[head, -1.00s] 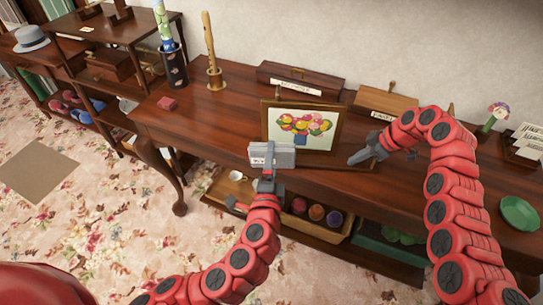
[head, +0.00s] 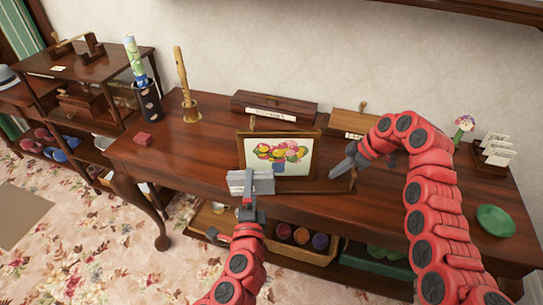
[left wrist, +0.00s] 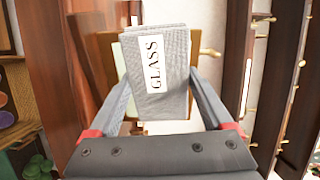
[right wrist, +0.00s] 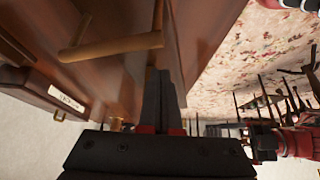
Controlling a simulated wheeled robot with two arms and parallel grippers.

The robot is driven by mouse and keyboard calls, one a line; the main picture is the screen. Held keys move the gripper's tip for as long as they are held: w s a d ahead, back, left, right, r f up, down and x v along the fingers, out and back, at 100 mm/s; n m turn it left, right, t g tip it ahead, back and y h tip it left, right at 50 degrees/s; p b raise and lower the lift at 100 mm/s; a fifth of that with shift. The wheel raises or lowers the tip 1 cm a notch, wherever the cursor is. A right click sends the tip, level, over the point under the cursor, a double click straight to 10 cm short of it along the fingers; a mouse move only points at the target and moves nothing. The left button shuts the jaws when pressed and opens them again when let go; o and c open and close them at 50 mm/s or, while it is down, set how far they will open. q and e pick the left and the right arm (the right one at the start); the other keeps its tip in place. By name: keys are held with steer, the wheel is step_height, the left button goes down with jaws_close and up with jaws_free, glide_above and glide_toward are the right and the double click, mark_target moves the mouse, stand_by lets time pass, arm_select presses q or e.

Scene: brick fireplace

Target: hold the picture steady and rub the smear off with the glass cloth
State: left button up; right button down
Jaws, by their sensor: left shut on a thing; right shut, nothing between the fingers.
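The picture (head: 279,156), flowers in a brown frame, stands leaning back on a wooden easel on the desk. I cannot make out a smear on its face. My left gripper (head: 249,198) is shut on the grey glass cloth (head: 238,182). The cloth hangs before the picture's lower left corner; I cannot tell whether it touches. In the left wrist view the cloth (left wrist: 173,85) shows its "GLASS" label between the fingers, with part of the frame behind. My right gripper (head: 340,172) is shut and empty, just right of the picture's right edge. It also shows shut in the right wrist view (right wrist: 159,82).
Long boxes (head: 274,106) stand behind. A green dish (head: 495,220) and a letter rack (head: 494,152) are at the right. A shelf with a basket (head: 300,247) is below.

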steer(key=shift+r, duration=0.7)
